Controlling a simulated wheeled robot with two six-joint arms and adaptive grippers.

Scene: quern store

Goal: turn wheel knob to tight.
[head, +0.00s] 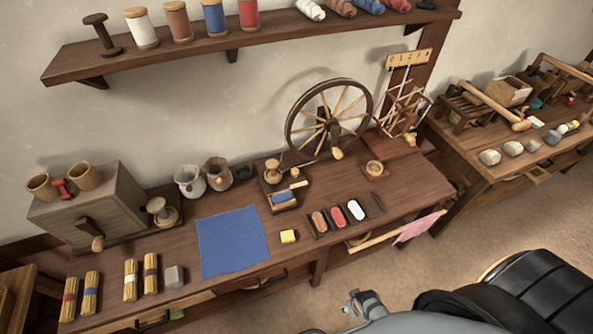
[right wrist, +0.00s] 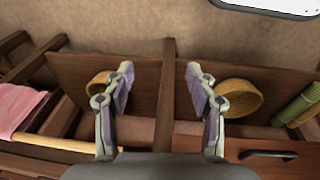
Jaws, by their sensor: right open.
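The spinning wheel (head: 327,118) stands upright at the back of the main workbench. A light wooden knob (head: 337,153) shows low on the wheel's right side. Another small turned wooden piece (head: 272,172) stands left of the wheel. I cannot read a tight mark on either. My right gripper (head: 362,302) is low in front of the bench, well apart from the wheel. In the right wrist view it is open and empty (right wrist: 160,85), facing the space under the bench. My left gripper is not in view.
A pink cloth (head: 418,227) hangs on a front rod. Baskets (right wrist: 238,98) sit below. A spool shelf (head: 270,38) overhangs the back.

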